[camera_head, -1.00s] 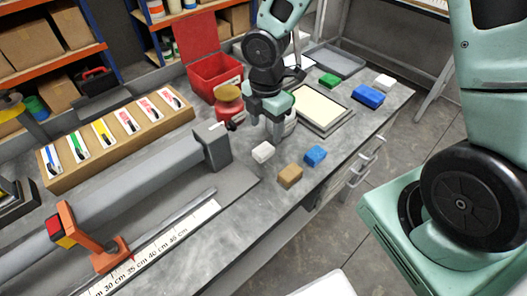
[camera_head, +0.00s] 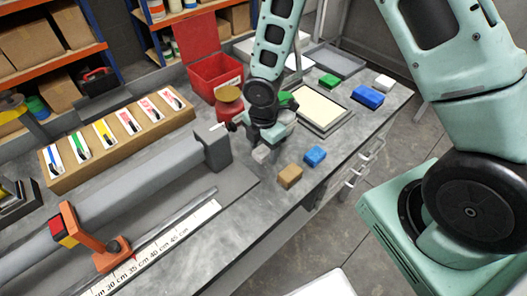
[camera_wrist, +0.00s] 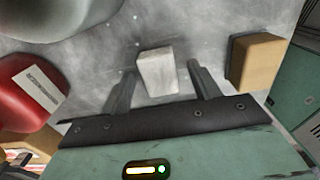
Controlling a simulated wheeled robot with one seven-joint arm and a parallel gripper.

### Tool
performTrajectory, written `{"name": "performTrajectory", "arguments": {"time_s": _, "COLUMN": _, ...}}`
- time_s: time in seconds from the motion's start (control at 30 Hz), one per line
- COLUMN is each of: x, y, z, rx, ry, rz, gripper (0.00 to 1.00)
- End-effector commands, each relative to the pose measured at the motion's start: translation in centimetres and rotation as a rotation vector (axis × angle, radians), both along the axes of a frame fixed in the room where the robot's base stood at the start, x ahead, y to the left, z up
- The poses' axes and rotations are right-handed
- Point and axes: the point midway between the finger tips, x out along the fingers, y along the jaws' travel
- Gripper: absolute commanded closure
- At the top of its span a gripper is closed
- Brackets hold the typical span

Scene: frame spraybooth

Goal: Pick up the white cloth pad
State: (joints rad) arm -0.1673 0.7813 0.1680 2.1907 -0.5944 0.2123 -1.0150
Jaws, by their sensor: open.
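The white cloth pad (camera_head: 261,154) is a small pale block on the grey bench. It lies left of a tan block, and my gripper partly covers it in the head view. In the wrist view the pad (camera_wrist: 158,73) sits between my two spread fingers, with bench showing on both sides of it. My gripper (camera_head: 267,143) is open, low over the bench, and holds nothing. Another small white block (camera_head: 384,82) lies at the far right end of the bench.
A tan block (camera_head: 289,176) and a blue block (camera_head: 315,156) lie right of the pad. A red jar (camera_head: 228,103) stands close behind my gripper, before a red bin (camera_head: 214,78). A grey beam (camera_head: 150,180) runs along the left.

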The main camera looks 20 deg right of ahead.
Motion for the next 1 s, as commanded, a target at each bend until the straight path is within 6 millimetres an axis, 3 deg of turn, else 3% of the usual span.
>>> {"name": "performTrajectory", "arguments": {"time_s": 0.03, "x": 0.0, "y": 0.0, "z": 0.0, "rx": 0.000, "ry": 0.000, "rz": 0.000, "gripper": 0.38}}
{"name": "performTrajectory", "arguments": {"time_s": 0.2, "x": 0.0, "y": 0.0, "z": 0.0, "rx": 0.000, "ry": 0.000, "rz": -0.001, "gripper": 0.85}}
{"name": "performTrajectory", "arguments": {"time_s": 0.57, "x": 0.1, "y": 0.0, "z": 0.5, "rx": 0.002, "ry": -0.002, "rz": -0.002, "gripper": 0.86}}
{"name": "performTrajectory", "arguments": {"time_s": 1.0, "x": 0.1, "y": -0.1, "z": 8.2, "rx": 0.001, "ry": -0.004, "rz": -0.004, "gripper": 0.86}}
